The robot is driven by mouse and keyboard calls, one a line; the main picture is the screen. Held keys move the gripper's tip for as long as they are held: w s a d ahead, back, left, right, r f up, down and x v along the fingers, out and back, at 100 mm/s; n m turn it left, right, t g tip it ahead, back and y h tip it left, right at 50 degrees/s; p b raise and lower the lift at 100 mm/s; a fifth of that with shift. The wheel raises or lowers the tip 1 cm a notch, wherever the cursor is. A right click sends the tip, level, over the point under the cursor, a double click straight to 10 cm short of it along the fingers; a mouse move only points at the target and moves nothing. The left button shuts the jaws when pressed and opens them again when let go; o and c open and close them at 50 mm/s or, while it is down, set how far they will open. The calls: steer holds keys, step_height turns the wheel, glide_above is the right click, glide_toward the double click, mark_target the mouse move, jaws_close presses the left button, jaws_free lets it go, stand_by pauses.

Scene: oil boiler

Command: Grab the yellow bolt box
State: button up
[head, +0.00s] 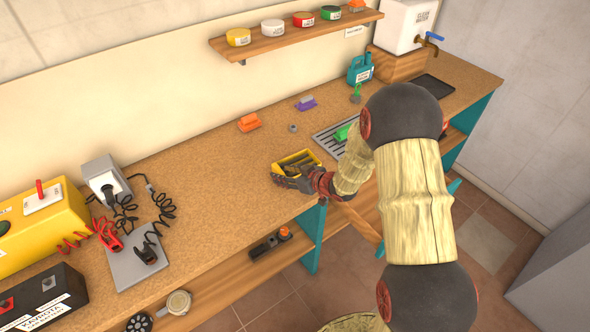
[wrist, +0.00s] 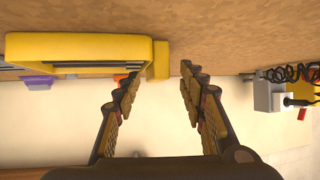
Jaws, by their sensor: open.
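The yellow bolt box (head: 284,160) is an open tray with dark contents, near the front edge of the cork-topped bench in the head view. My gripper (head: 285,181) is at its near side and hides part of it. In the wrist view the box (wrist: 80,48) shows at upper left, with a yellow end piece at its right. My gripper's fingers (wrist: 158,75) are open and apart, one on each side of that end piece in the picture. I cannot tell whether either finger touches it.
An orange item (head: 249,122), a small grey nut (head: 292,128) and a purple item (head: 305,103) lie behind the box. A metal grate (head: 328,139) with a green item is to its right. A grey device (head: 104,178) with cables stands left. The bench between is clear.

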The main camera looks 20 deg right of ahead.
jaws_close()
stand_by(0.5)
steer(key=shift+r, duration=0.1)
